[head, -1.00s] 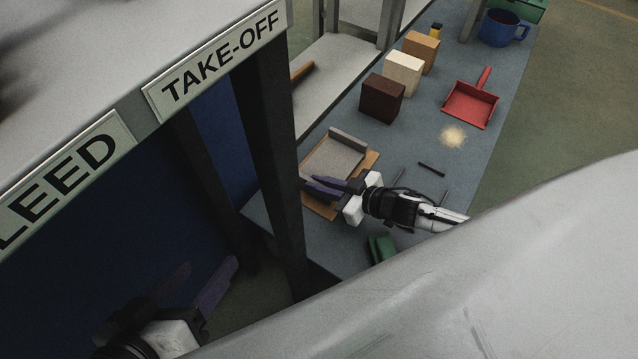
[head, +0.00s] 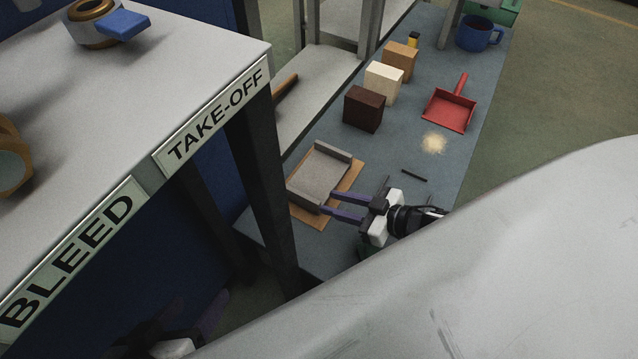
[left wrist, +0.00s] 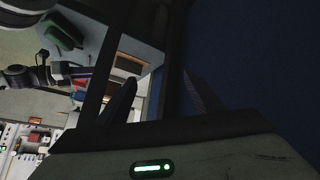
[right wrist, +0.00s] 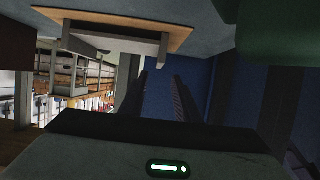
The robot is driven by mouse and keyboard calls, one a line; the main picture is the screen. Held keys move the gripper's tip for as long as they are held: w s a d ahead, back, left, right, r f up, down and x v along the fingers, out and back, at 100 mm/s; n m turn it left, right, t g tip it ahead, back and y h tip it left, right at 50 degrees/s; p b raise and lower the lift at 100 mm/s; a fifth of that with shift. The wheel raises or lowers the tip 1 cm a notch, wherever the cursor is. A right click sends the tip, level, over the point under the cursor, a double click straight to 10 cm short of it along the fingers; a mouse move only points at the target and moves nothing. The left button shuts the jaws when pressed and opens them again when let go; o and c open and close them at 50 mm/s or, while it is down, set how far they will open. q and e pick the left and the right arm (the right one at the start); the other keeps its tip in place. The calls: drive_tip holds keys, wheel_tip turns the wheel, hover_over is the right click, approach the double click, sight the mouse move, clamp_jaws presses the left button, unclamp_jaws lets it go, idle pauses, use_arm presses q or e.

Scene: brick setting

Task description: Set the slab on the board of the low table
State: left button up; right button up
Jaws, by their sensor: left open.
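The grey slab (head: 320,176), with a raised lip at its far and near ends, lies on the tan board (head: 310,217) of the low table (head: 400,146). The board shows around its edges. The slab (right wrist: 110,44) and board (right wrist: 120,22) also appear upside down in the right wrist view. My right gripper (head: 336,205) is open and empty, its purple fingers beside the slab's near right corner, with a small gap or light overlap I cannot settle. My left gripper (left wrist: 158,95) is open and empty, low by the blue panel; in the head view it is dark and partly hidden.
A raised grey counter (head: 180,62) with label plates and a thick leg (head: 262,190) stands left of the low table. Dark brown (head: 364,108), cream (head: 384,82) and tan blocks (head: 399,61), a red dustpan (head: 449,109) and a blue mug (head: 479,33) stand farther back.

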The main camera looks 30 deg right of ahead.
drive_tip(key=shift+p+v, duration=0.3)
drive_tip(key=shift+v, duration=1.15)
